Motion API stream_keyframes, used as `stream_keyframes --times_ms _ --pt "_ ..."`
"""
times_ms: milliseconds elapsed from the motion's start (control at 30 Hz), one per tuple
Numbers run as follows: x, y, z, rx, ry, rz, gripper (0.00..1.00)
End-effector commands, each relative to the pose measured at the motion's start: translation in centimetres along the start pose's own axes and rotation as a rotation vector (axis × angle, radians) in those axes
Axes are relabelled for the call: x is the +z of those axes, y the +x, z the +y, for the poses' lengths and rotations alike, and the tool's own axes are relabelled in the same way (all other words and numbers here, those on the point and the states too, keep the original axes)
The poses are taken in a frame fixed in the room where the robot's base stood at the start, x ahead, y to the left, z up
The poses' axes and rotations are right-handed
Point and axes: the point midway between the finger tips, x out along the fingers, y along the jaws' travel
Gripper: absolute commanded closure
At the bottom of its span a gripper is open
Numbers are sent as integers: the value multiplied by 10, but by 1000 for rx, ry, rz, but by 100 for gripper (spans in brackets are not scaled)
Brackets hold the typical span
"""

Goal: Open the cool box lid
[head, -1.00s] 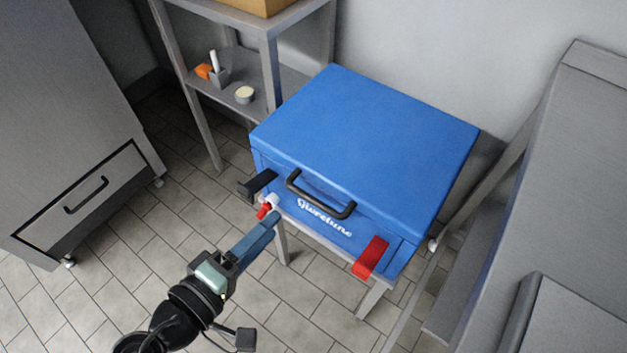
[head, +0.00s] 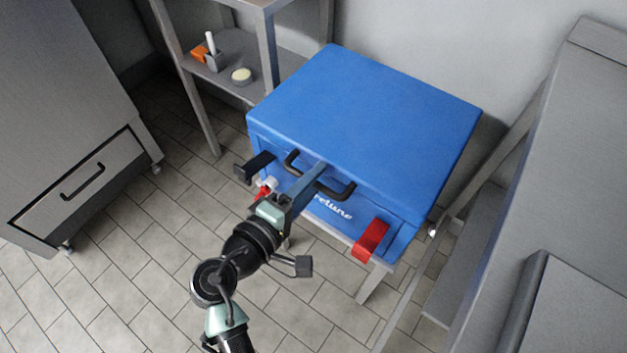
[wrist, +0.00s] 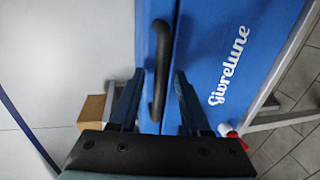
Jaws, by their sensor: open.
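The blue cool box (head: 365,110) stands on a small table, its lid shut. A black handle (head: 338,193) curves out from the front edge of the lid; it also shows in the wrist view (wrist: 161,65). My gripper (head: 316,172) is at the middle of the handle and hides part of it. In the wrist view my gripper (wrist: 155,90) is open, with one finger on each side of the handle's lower part. I cannot tell whether either finger touches it. A black latch (head: 256,167) and a red latch (head: 371,240) stick out at the box's front.
A red and white tap (head: 266,187) sits low on the front left. A grey shelf (head: 235,85) with small items stands behind left. Grey metal furniture (head: 560,180) fills the right side. Tiled floor in front is free.

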Motion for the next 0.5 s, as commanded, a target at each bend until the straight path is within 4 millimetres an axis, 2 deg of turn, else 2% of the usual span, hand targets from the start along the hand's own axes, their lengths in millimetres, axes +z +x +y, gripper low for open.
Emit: stream_keyframes --times_ms 333,500 --pt "0 4 0 0 0 1 53" --pt "0 4 0 0 1 1 83"
